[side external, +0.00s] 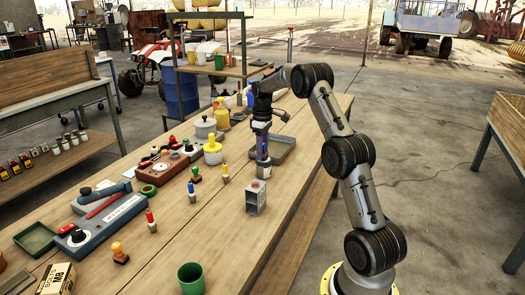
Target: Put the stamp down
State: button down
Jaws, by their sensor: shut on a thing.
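My gripper (262,138) points down over the right part of the wooden workbench. It is shut on a stamp (263,168), which looks slim, with a blue upper part and a greyish lower part. The gripper hides the stamp's top. The stamp is upright, just behind and above a small grey-white box (256,199) in the picture. I cannot tell whether its lower end touches anything.
The workbench (205,235) carries a grey tray (284,148) behind the gripper, a yellow-topped jar (213,150), small handled pieces (151,221), a blue-grey device (102,222) and a green cup (191,278). Bare wood lies left of the box.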

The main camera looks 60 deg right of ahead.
jog(key=shift+f, duration=0.2)
jog(key=shift+c, duration=2.3)
grip_release()
jog(key=shift+r, duration=0.15)
